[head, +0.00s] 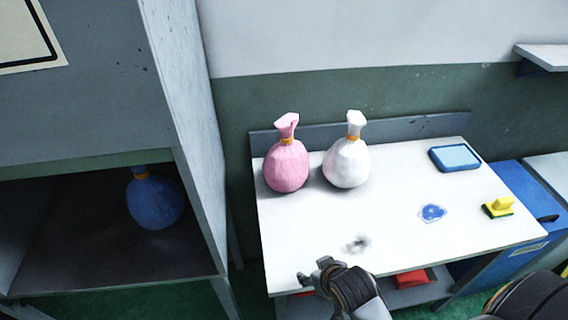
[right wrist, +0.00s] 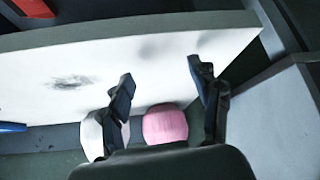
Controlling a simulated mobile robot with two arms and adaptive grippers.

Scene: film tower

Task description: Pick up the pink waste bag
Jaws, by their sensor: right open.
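The pink waste bag (head: 286,166) stands upright at the back left of the white table (head: 300,245), its neck tied with an orange band. A white waste bag (head: 347,164) stands close to its right. My right gripper (head: 322,272) is at the table's front edge, apart from both bags. In the right wrist view its two fingers (right wrist: 162,74) are spread and empty. The pink bag (right wrist: 166,125) shows between and beyond them, and the white bag (right wrist: 93,136) is partly hidden by one finger. My left gripper is not in view.
A blue bag (head: 155,203) sits in the grey cabinet (head: 190,120) left of the table.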

